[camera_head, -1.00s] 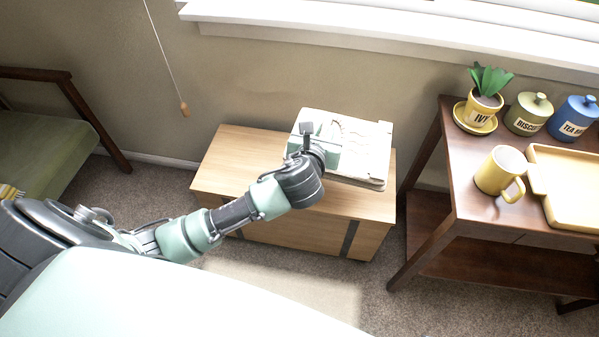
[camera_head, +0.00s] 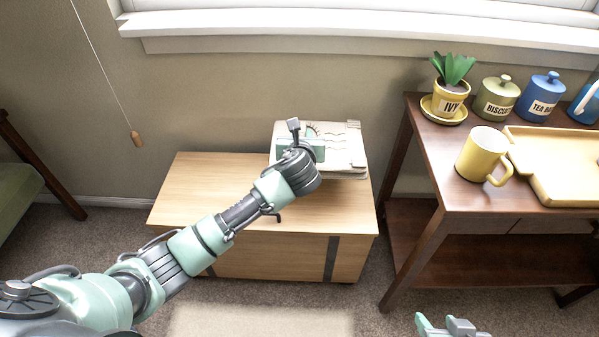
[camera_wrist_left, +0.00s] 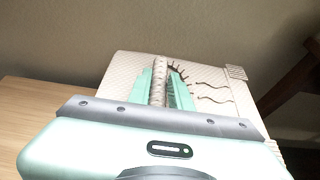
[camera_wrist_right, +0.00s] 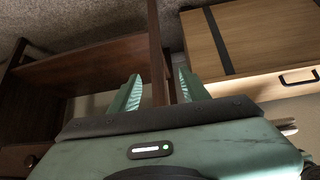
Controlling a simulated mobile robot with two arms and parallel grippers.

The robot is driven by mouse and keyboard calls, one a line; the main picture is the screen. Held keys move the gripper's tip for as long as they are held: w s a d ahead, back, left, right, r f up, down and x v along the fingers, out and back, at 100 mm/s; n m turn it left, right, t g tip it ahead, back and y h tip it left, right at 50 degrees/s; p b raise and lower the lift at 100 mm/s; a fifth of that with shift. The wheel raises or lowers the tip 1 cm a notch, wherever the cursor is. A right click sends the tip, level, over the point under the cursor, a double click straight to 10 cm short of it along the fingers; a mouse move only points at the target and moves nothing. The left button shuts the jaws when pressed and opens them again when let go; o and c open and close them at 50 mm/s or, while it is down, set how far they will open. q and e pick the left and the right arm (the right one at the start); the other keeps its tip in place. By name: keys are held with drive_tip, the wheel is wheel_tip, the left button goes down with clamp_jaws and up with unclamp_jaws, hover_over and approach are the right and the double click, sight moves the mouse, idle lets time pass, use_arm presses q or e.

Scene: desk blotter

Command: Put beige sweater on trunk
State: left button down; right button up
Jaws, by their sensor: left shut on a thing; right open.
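The beige sweater (camera_head: 345,150), folded into a flat block with wavy dark lines on top, lies on the right end of the light wooden trunk (camera_head: 205,185). My left gripper (camera_head: 308,142) is at the sweater's left part and partly hides it. In the left wrist view the fingers (camera_wrist_left: 160,88) are shut on a raised fold of the sweater (camera_wrist_left: 210,85). My right gripper (camera_head: 447,326) shows at the bottom edge, open and empty. In the right wrist view its fingers (camera_wrist_right: 158,92) are apart, with the trunk (camera_wrist_right: 255,45) at upper right.
A dark wooden side table (camera_head: 440,195) stands right of the trunk. A cord with a wooden pull (camera_head: 137,139) hangs at left. The trunk's left top is clear.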

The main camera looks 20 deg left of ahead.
use_arm(q)
wheel_tip(320, 180, down, 4)
drive_tip(key=shift+f+b, duration=0.25)
drive_tip(key=shift+b, duration=0.6)
wheel_tip(320, 180, down, 3)
drive_tip(key=shift+f+b, duration=0.2)
drive_tip(key=shift+b, duration=0.5)
use_arm(e)
drive_tip(key=w+a+r+t+y, duration=0.35)
drive_tip(key=w+r+t, duration=0.6)
drive_tip(key=r, duration=0.35)
use_arm(q)
drive_tip(key=shift+f, duration=0.3)
wheel_tip(320, 180, down, 3)
drive_tip(key=shift+f+b, duration=0.2)
drive_tip(key=shift+b, duration=0.8)
drive_tip(key=c, duration=1.3)
unclamp_jaws()
drive_tip(key=shift+f, duration=0.1)
use_arm(e)
wheel_tip(320, 180, up, 9)
drive_tip(key=a+t+y, duration=0.1)
drive_tip(key=t, duration=0.3)
drive_tip(key=shift+s+a+n+t, duration=0.3)
drive_tip(key=shift+s+a+t, duration=0.05)
drive_tip(key=shift+s+a, duration=0.05)
use_arm(q)
drive_tip(key=shift+s, duration=0.1)
